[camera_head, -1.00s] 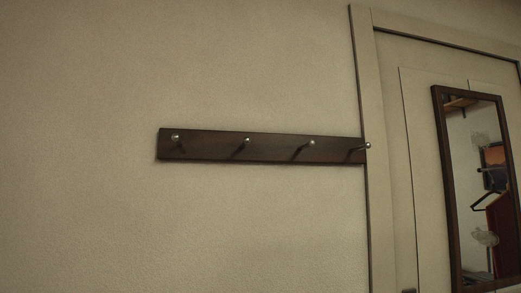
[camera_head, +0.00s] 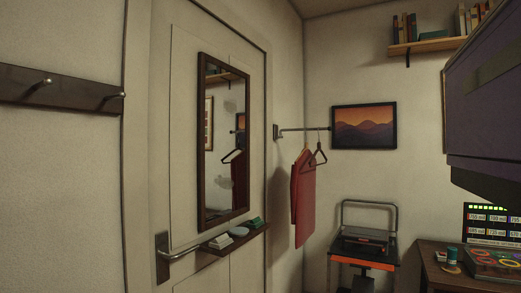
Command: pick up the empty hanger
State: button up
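The empty hanger (camera_head: 318,157) is dark and triangular. It hangs by its hook from a short metal rail (camera_head: 301,129) that sticks out from the wall right of the door. Nothing hangs on it. Just left of it on the same rail, a red garment (camera_head: 304,200) hangs on another hanger, close beside the empty one. The left part of the empty hanger lies close to or against the garment's edge in this view. A hanger also shows as a reflection in the door mirror. My gripper is not in view.
The door holds a mirror (camera_head: 224,140), a small shelf (camera_head: 236,237) and a handle (camera_head: 176,255). A chair-like metal frame (camera_head: 368,215) stands below and right of the hanger. A desk (camera_head: 433,258) is at right. A large dark block (camera_head: 485,105) fills the upper right, close by.

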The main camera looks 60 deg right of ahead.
aim_at(319, 144)
jog(key=z, duration=2)
jog(key=i+l+u, duration=0.2)
jog(key=i, duration=0.35)
jog(key=j, duration=0.1)
